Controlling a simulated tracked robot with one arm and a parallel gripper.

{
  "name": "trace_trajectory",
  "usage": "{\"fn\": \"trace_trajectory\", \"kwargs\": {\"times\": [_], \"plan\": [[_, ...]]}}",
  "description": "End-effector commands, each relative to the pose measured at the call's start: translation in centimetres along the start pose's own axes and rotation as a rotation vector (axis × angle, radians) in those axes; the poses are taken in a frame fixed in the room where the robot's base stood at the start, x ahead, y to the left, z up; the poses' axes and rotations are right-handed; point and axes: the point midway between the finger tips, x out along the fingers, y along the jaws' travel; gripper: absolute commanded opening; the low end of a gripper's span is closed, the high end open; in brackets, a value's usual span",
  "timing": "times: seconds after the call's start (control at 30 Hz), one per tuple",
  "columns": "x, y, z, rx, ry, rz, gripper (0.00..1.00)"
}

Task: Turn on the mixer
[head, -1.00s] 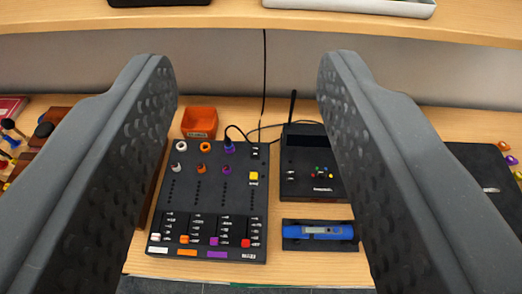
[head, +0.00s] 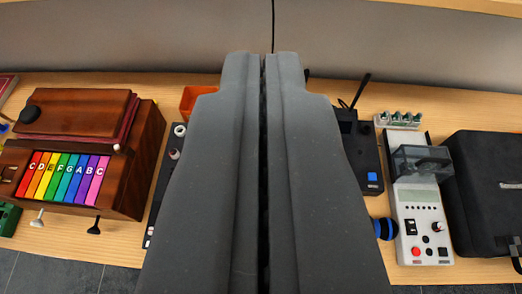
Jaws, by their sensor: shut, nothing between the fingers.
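The mixer (head: 162,185) is a flat black panel. Only a strip of its left side shows in the head view, with pale round knobs along it. The rest is hidden behind my gripper, including its yellow button and most of its faders. My gripper (head: 264,58) is shut and empty. Its two large grey fingers meet in the middle of the view, in front of the mixer. I cannot tell whether the fingertips touch anything.
A brown wooden box with rainbow keys (head: 70,178) stands at left. At right are a black device with a blue square (head: 368,152), a white instrument (head: 420,228) and a black case (head: 490,200).

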Motion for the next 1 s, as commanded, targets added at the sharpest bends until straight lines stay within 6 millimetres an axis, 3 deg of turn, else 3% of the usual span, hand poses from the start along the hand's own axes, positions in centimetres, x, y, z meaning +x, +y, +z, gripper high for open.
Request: {"fn": "trace_trajectory", "kwargs": {"times": [0.1, 0.5, 0.8, 1.0], "plan": [[4.1, -0.1, 2.3, 0.003, -0.07, 0.005, 0.0], [15.6, -0.3, 10.5, 0.015, -0.285, 0.026, 0.0], [23.0, -0.4, 18.2, 0.024, -0.444, 0.041, 0.0], [26.5, -0.5, 22.8, 0.028, -0.529, 0.048, 0.0]]}}
